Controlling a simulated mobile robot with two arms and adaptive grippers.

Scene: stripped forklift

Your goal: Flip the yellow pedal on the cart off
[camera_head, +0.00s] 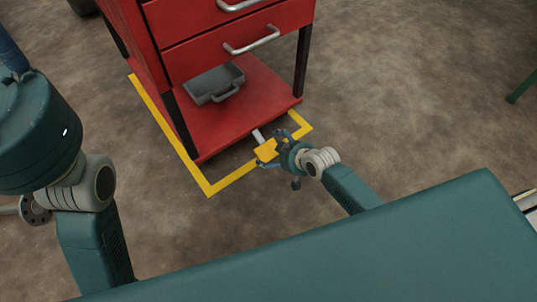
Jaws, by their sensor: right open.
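The red cart (236,118) stands on the floor at the top middle. Its yellow pedal (265,150) sticks out low from the cart's front bottom edge on a short metal arm. My right gripper (272,150) is open at the pedal, with its fingers around or just over the pedal's right end. I cannot tell whether they touch it, and the gripper hides part of that end. My left arm shows at the left edge, but its gripper is not in view.
A yellow line (170,128) on the floor frames the cart. A grey tray (213,84) with a handle sits on the cart's lower shelf, below drawers with metal handles (252,40). A green leg (521,86) stands at the right edge. The floor between is clear.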

